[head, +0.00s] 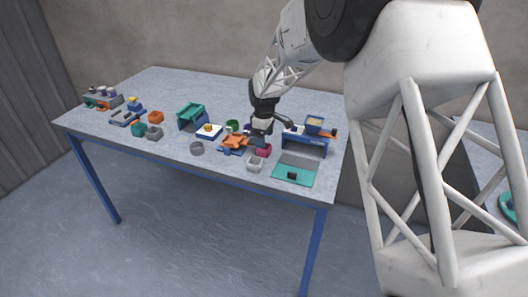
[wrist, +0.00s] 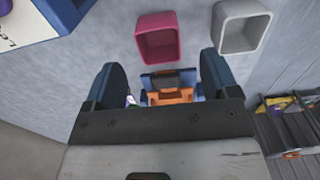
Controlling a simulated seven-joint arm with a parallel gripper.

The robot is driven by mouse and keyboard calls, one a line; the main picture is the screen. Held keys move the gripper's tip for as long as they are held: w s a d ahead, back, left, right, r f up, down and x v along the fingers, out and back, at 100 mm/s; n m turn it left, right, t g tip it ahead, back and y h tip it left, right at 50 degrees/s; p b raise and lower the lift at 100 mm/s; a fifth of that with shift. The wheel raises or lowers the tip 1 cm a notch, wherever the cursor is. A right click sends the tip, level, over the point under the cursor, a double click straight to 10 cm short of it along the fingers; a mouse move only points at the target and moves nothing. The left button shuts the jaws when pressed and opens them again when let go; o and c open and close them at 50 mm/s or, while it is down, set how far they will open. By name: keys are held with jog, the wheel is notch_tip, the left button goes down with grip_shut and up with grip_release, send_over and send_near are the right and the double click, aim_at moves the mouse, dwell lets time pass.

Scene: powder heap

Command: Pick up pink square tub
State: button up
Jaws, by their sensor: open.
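The pink square tub (wrist: 158,38) shows in the wrist view just beyond my fingertips, open side facing the camera. It also shows in the head view (head: 263,150), small, near the front edge of the table. My gripper (wrist: 159,64) is open, with two dark blue fingers apart and the tub outside them. In the head view my gripper (head: 262,132) is above and close to the tub. A blue and orange object (wrist: 172,88) shows between the fingers in the wrist view, partly hidden by the gripper body.
A light grey square tub (wrist: 240,28) stands beside the pink one. In the head view an orange piece (head: 233,144) lies left of the tub, and a blue stand (head: 305,145) and a teal tray (head: 293,177) are to the right. Several other containers fill the table's left.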

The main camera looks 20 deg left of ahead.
jog(key=shift+f, duration=2.6)
jog(key=c, duration=1)
jog(key=shift+r, duration=0.1)
jog(key=shift+r, duration=4.95)
jog(key=d, duration=0.3)
jog(key=d+f, duration=0.1)
jog(key=d, duration=0.6)
jog(key=shift+s+f, duration=0.2)
jog(key=shift+f, duration=0.15)
